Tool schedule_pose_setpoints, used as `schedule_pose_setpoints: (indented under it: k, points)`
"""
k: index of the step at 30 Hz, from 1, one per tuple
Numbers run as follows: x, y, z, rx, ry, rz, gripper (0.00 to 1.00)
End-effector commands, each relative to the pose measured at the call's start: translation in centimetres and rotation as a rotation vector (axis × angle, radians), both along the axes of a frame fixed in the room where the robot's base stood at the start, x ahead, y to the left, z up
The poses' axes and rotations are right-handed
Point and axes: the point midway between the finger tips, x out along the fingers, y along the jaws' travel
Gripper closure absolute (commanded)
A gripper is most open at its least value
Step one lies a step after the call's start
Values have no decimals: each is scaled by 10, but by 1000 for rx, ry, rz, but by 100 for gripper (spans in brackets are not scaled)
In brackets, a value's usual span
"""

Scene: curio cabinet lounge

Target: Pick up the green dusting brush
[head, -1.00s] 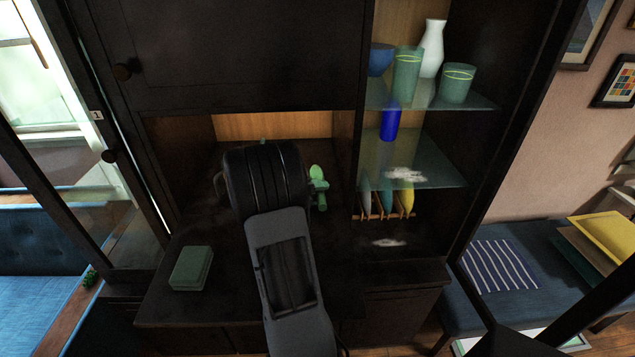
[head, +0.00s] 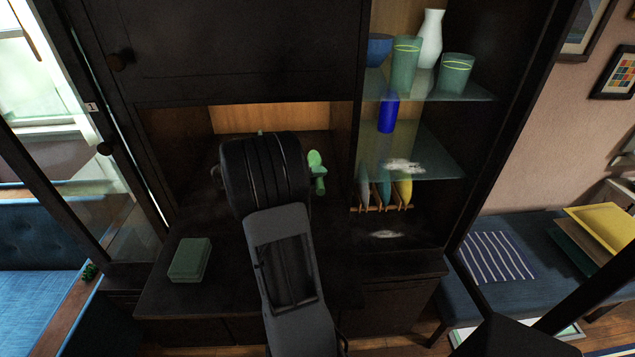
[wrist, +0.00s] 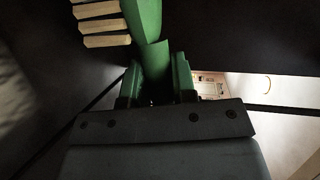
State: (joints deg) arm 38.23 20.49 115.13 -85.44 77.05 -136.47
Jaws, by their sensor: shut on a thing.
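The green dusting brush (wrist: 149,22) shows in the wrist view with cream bristles at its upper left. My gripper (wrist: 155,85) is shut on its green handle. The brush's far end runs out of the top of the wrist view. In the head view my own arm hides the jaws. A light green shape (head: 317,172) shows just right of my arm there, inside the cabinet niche; I cannot tell whether it is part of the brush.
A green box (head: 189,260) lies on the dark cabinet counter at left. To the right, glass shelves (head: 440,90) hold a blue bowl (head: 379,50), green cups, a white vase (head: 430,40) and a blue cylinder (head: 388,113). Colored upright pieces stand in a rack (head: 382,209) below.

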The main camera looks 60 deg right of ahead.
Motion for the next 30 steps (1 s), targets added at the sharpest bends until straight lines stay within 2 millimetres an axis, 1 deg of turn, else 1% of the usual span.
schedule_pose_setpoints:
  k: [2, 3, 8, 15, 21, 22, 23, 30]
  points:
    - [0, 0, 13, -5, -5, 0, 100]
    - [-6, 7, 11, -2, -1, 1, 100]
    - [-30, 34, 10, -3, -1, 2, 100]
    - [-75, 83, 10, -3, -3, 2, 100]
    - [-107, 118, 11, -3, -3, 2, 100]
    - [-108, 118, 6, -5, -4, 2, 100]
    - [-109, 120, 6, -6, -4, 2, 100]
    - [-118, 130, 8, -4, -2, 0, 100]
